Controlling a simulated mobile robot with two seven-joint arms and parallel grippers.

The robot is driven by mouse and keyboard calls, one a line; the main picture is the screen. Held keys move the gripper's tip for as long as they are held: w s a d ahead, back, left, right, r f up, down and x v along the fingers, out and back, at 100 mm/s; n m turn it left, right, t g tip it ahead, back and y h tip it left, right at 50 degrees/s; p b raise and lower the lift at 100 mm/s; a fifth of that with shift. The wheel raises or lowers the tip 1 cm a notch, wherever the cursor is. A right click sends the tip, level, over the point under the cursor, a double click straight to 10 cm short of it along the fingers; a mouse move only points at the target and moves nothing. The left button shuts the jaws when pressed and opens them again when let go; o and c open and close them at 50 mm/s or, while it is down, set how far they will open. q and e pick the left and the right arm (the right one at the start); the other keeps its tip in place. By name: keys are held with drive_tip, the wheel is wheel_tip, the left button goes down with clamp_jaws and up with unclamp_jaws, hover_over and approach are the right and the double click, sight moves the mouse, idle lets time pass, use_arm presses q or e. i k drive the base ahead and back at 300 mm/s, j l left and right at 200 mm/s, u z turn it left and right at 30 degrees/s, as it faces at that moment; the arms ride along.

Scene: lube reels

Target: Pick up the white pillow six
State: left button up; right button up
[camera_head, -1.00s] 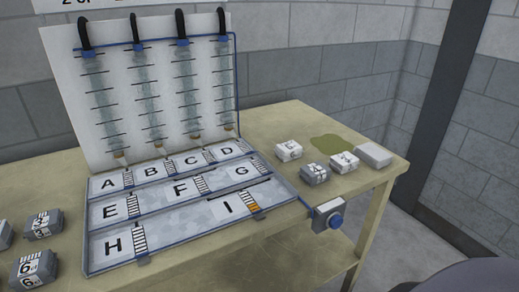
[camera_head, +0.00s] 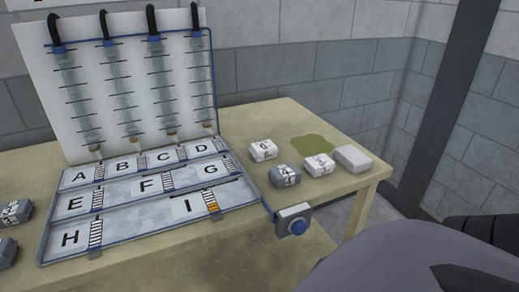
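Two small white pillow-shaped blocks with dark markings lie on the right part of the table: one nearer the board (camera_head: 263,150) and one farther right (camera_head: 319,165). Their markings are too small to read surely, so I cannot tell which is the six. A grey marked block (camera_head: 286,176) lies between and in front of them. A plain pale block (camera_head: 353,159) lies at the right, its marking not visible. Neither gripper shows; a grey-purple rounded part of my arm fills the lower right corner.
A tray with lettered slots A to I (camera_head: 150,212) and an upright panel with several tubes (camera_head: 130,85) fills the table's left middle. A box with a blue button (camera_head: 295,222) is on the front edge. Grey blocks (camera_head: 15,213) lie far left. A green stain (camera_head: 312,144) marks the table (camera_head: 240,245).

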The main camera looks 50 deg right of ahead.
sight(265, 150)
drive_tip(key=k+l+u, duration=0.15)
drive_tip(key=l, duration=0.2)
drive_tip(key=k+l+u, duration=0.15)
drive_tip(key=k+l, duration=0.25)
drive_tip(key=l, duration=0.15)
drive_tip(key=k+l, duration=0.25)
drive_tip(key=l, duration=0.15)
